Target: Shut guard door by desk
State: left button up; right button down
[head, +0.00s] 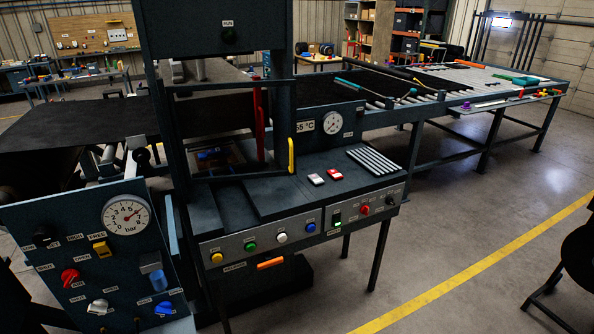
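The press stands at centre left with a tall dark frame. A dark-framed opening in it, apparently the guard door (240,177), has a yellow upright handle (291,155) at its right side. I cannot tell how far the door is open. A red upright bar (259,125) shows behind it. The desk (337,195) below has a grey front panel with a yellow button (216,258), green button (250,246), white button (282,237) and blue button (311,228). To their right are a green switch (337,218) and red button (365,210). Neither gripper shows.
A panel with a bar gauge (126,215) and several knobs stands at the lower left. An orange handle (270,263) is under the desk front. A roller table (450,85) runs back right. The floor right of the desk is clear up to a dark stool (578,255).

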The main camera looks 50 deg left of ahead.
aim_at(292, 170)
jog(key=u, duration=0.5)
jog(key=i, duration=0.8)
jog(key=u, duration=0.85)
